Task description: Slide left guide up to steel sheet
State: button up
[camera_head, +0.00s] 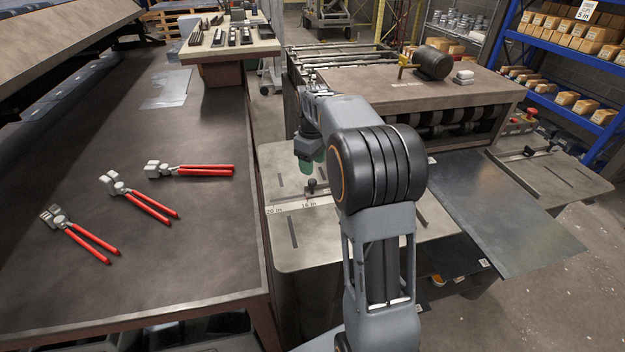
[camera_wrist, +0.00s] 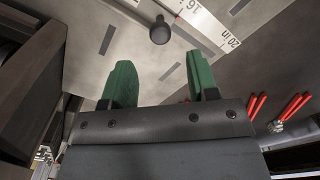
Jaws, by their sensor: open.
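The steel sheet (camera_head: 510,210) lies flat at the machine's front, reaching past its right side. Left of it, a dark guide bar (camera_head: 421,212) shows only partly behind my arm; it appears to be the left guide. A black knob (camera_head: 312,186) stands on the left table beside a white inch scale (camera_head: 290,206). My gripper (camera_head: 311,165) is above this knob, green fingers down. In the wrist view my gripper (camera_wrist: 159,58) is open and empty, and the knob (camera_wrist: 160,30) shows just beyond and between the fingertips. I cannot tell how far below it is.
Another guide bar (camera_head: 514,174) with a knob lies right of the sheet. The roller machine (camera_head: 440,100) stands behind. A workbench (camera_head: 150,240) at left holds several red-handled tools (camera_head: 195,171). Blue shelving (camera_head: 570,70) stands at back right. The left table (camera_head: 300,250) has clear surface.

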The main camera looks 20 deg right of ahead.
aim_at(312, 180)
jog(key=shift+f, duration=3.2)
jog(key=shift+c, duration=0.5)
grip_shut()
